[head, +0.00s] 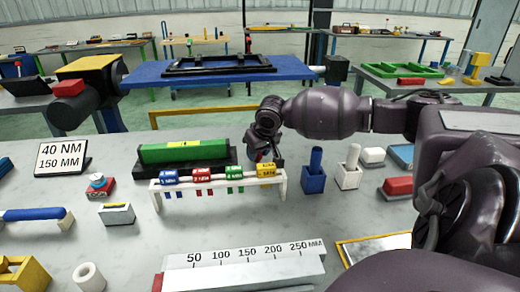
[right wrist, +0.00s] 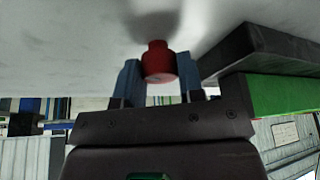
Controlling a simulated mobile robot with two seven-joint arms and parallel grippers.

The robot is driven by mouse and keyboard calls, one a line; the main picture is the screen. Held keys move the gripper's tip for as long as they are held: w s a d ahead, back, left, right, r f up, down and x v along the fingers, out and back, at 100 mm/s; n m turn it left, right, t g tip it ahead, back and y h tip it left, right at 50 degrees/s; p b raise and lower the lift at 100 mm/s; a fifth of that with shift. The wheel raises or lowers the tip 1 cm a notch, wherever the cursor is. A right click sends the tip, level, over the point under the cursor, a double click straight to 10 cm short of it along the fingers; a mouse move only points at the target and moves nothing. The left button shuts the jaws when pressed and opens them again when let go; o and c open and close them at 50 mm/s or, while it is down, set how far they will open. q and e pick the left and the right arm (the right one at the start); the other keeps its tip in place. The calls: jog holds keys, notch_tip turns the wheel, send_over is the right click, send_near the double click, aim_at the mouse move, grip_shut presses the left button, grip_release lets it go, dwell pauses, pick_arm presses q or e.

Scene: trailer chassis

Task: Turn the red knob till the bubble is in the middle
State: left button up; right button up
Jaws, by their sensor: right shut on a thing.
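A long green level (head: 158,154) lies on a dark base on the grey table, left of centre in the head view. A yellow vial patch shows on its top; the bubble is too small to make out. The level's green end also shows in the right wrist view (right wrist: 285,95). My right gripper (head: 264,154) is at the level's right end, pointing down. In the right wrist view the red knob (right wrist: 158,64) sits between its two blue fingers, which are shut on it. The gripper mostly hides the knob in the head view. My left gripper is not in view.
A white rack (head: 220,184) with coloured tags stands close in front of the level. Blue and white holders (head: 314,178) stand right of my right gripper. A white ruler block (head: 240,270) lies at the front. A sign reading 40 NM, 150 MM (head: 62,155) stands left.

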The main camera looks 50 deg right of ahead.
jog(key=shift+w+d+r+p, duration=0.1)
jog(key=shift+d+r+p, duration=0.05)
jog(key=shift+r+p, duration=0.35)
jog(key=shift+w+d+r+p, duration=0.1)
jog(key=shift+d+r+p, duration=0.05)
jog(key=shift+r+p, duration=0.3)
jog(key=shift+n+p, duration=0.4)
jog(key=shift+p, duration=0.35)
jog(key=shift+s+a+f+n+y+p, duration=0.1)
jog(key=shift+f+n+y+p, duration=0.3)
jog(key=shift+p, duration=0.85)
jog(key=shift+f+n, duration=0.1)
jog(key=shift+n, duration=0.3)
jog(key=shift+s+f+n+y+p, duration=0.1)
jog(key=shift+f+n+y+p, duration=0.25)
jog(key=shift+n, duration=0.45)
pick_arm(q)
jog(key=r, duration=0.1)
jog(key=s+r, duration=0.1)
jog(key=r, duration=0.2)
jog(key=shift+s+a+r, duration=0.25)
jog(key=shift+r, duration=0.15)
pick_arm(e)
jog(key=shift+f, duration=0.1)
